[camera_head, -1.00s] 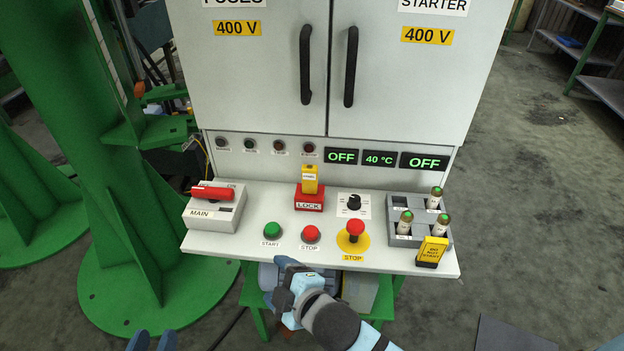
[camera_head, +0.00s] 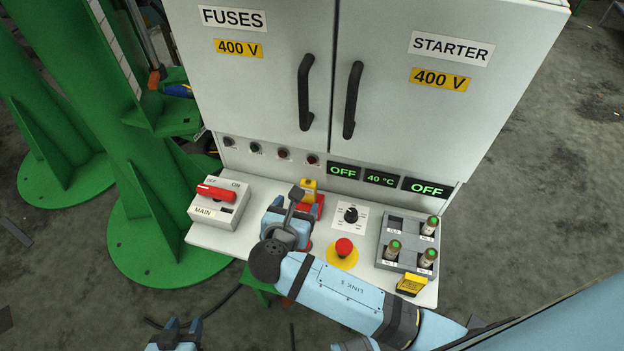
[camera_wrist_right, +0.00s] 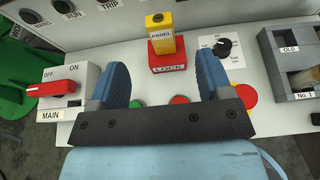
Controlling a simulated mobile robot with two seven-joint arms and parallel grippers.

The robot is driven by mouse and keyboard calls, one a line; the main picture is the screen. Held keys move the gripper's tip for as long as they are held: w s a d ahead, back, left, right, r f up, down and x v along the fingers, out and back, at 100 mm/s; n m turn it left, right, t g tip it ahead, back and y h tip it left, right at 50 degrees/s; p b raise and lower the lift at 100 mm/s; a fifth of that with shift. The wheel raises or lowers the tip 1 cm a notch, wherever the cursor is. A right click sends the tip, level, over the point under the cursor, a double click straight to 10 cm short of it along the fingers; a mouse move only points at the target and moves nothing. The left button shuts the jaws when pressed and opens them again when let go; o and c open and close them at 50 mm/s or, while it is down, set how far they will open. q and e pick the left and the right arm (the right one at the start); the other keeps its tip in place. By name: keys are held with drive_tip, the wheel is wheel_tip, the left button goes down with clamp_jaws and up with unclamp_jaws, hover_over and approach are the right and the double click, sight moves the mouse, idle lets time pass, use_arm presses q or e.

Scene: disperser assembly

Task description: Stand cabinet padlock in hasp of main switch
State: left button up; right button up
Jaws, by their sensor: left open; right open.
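The padlock (camera_head: 309,185) is yellow and stands upright in the red LOCK holder (camera_wrist_right: 168,58). In the right wrist view the padlock (camera_wrist_right: 160,34) carries a PANEL label. The main switch (camera_head: 230,210) is a grey box at the console's left with a red handle (camera_head: 216,192); it also shows in the right wrist view (camera_wrist_right: 75,101). My left gripper (camera_head: 181,326) is open and empty, low in front of the console.
Behind the console (camera_head: 205,234) stands the cabinet with two black handles. A green column stands at left.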

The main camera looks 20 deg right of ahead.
sight(307, 188)
drive_tip(key=x, duration=0.8)
drive_tip(key=shift+b, duration=0.3)
drive_tip(key=shift+f+b+x, duration=0.1)
drive_tip(key=shift+b+x, duration=0.05)
drive_tip(key=shift+x, duration=1.2)
drive_tip(key=shift+f+b+x, duration=0.15)
drive_tip(key=shift+x, duration=1.2)
drive_tip(key=shift+s, duration=0.15)
drive_tip(key=shift+a, duration=0.1)
drive_tip(key=shift+c, duration=0.4)
drive_tip(key=c, duration=1)
